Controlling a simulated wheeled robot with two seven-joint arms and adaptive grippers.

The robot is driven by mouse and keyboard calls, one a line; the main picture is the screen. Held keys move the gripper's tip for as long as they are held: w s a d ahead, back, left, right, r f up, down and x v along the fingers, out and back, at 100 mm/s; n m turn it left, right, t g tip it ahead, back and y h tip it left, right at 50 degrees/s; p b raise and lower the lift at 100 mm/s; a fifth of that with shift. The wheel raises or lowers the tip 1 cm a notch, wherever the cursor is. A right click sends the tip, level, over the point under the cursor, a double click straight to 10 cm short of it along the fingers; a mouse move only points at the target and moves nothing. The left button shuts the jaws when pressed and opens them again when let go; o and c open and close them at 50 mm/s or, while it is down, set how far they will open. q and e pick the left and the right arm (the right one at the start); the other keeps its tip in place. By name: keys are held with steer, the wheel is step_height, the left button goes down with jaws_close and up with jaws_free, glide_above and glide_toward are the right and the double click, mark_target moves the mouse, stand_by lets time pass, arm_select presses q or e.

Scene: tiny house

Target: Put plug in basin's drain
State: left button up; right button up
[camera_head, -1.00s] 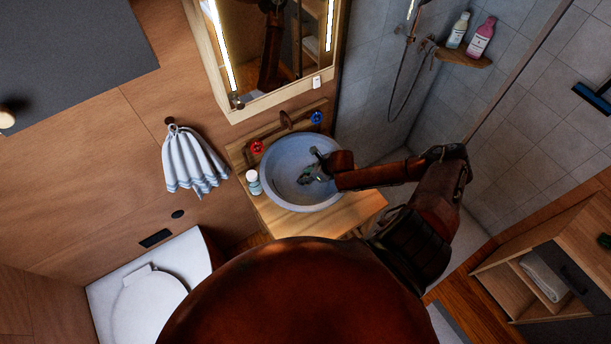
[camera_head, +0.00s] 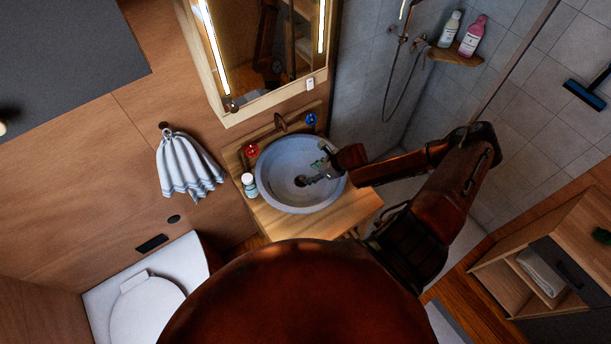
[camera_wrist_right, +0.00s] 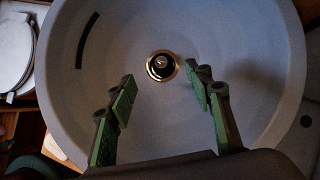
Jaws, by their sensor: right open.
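The round grey basin (camera_head: 275,190) sits on a wooden counter. In the right wrist view the basin (camera_wrist_right: 85,110) fills most of the picture. A round black piece with a gold knob, which looks like the plug (camera_wrist_right: 162,66), sits at the drain inside a gold ring (camera_wrist_right: 149,73). I cannot tell how deep it is seated. In the head view the drain area is a small dark spot (camera_head: 300,181). My right gripper (camera_head: 316,173) is over the basin, open and empty, its green-padded fingers (camera_wrist_right: 163,92) apart on the near side of the plug. My left gripper is out of view.
A red tap handle (camera_head: 252,150), a blue one (camera_head: 311,119) and a brown spout (camera_head: 281,123) are behind the basin. A small white bottle (camera_head: 249,185) stands at its left. A mirror cabinet (camera_head: 262,105) hangs above. A toilet (camera_head: 150,310) is at lower left.

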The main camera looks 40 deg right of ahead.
steer(key=shift+v, duration=1.6)
